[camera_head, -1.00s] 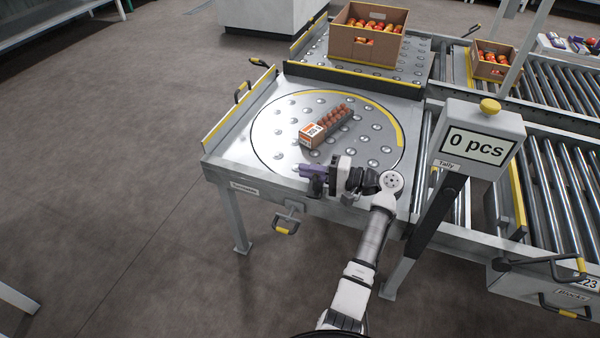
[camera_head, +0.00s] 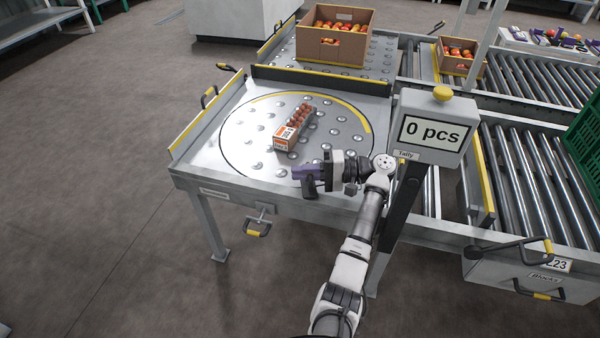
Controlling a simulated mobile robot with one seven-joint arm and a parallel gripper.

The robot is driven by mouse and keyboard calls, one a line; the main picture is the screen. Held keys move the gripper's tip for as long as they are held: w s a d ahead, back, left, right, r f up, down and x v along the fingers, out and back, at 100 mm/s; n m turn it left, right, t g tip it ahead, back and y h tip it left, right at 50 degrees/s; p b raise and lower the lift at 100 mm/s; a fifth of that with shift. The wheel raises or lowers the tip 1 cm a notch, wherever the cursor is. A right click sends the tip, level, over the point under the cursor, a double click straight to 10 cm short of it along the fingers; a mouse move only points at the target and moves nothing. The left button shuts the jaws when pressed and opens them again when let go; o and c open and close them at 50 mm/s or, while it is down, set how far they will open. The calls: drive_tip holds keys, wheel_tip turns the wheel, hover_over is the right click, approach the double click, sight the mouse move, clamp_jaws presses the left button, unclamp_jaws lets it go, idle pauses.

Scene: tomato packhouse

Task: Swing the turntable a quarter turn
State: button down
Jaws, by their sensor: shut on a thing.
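The turntable (camera_head: 241,137) is a round metal plate studded with ball rollers, set in a metal table, with a yellow arc along its far and right rim. A small carton of red-orange tomatoes (camera_head: 287,141) lies on it near the middle, slanting away from me. The gripper is apart from the carton.
A tally post (camera_head: 438,128) reading "0 pcs" stands close to my arm on the right. Roller conveyors (camera_head: 515,185) lie beyond it. A large tomato box (camera_head: 332,52) stands behind a dark barrier (camera_head: 320,80). Yellow-edged rail (camera_head: 205,118) bounds the left; floor beyond is clear.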

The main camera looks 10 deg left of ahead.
drive_tip(key=c, duration=1.5)
unclamp_jaws()
drive_tip(key=shift+a, duration=0.15)
